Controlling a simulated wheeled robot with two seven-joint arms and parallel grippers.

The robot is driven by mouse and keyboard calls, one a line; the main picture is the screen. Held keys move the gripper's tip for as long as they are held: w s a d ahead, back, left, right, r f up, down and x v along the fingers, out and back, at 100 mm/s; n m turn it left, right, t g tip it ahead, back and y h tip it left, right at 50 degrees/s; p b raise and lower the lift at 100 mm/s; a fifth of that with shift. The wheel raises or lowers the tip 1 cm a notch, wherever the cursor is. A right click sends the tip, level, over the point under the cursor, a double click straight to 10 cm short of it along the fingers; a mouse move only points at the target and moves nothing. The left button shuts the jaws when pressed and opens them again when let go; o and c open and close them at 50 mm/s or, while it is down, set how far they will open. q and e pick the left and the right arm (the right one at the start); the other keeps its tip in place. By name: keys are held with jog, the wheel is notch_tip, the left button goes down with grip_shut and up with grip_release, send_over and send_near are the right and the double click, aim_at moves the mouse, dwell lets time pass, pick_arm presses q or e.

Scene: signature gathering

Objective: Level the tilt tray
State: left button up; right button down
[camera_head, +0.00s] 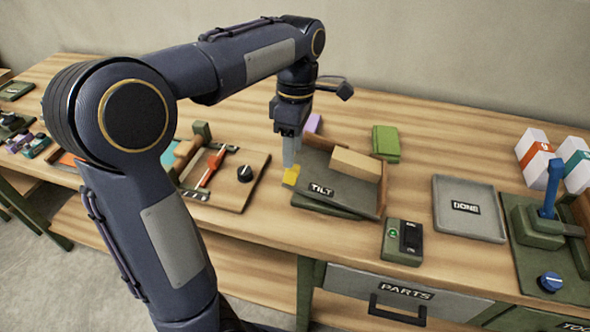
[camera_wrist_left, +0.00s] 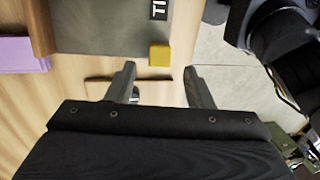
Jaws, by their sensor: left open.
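The grey tilt tray (camera_head: 318,163), labelled TILT, stands on a low green base near the table's front. It looks tilted, its left end higher and its right end lower. A tan block (camera_head: 356,163) lies in it towards the right wooden wall. A yellow tab (camera_head: 291,176) sits at the tray's left front corner. My left gripper (camera_head: 291,160) points down at that corner, open. In the left wrist view the open fingers (camera_wrist_left: 161,76) are on either side of the yellow tab (camera_wrist_left: 159,55), which lies just beyond the tips. Contact cannot be told. My right gripper is not visible.
A small control box (camera_head: 402,242) and a DONE tray (camera_head: 468,208) stand to the right. A green block (camera_head: 385,142) is behind. A board with a black knob (camera_head: 245,173) lies left. The green lever station (camera_head: 540,220) is at far right.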

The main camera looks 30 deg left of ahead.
pick_arm(q)
jog(key=f, duration=0.2)
jog(key=s+f, duration=0.1)
jog(key=f, duration=0.2)
jog(key=shift+d+f, duration=0.1)
jog(key=shift+f, duration=0.05)
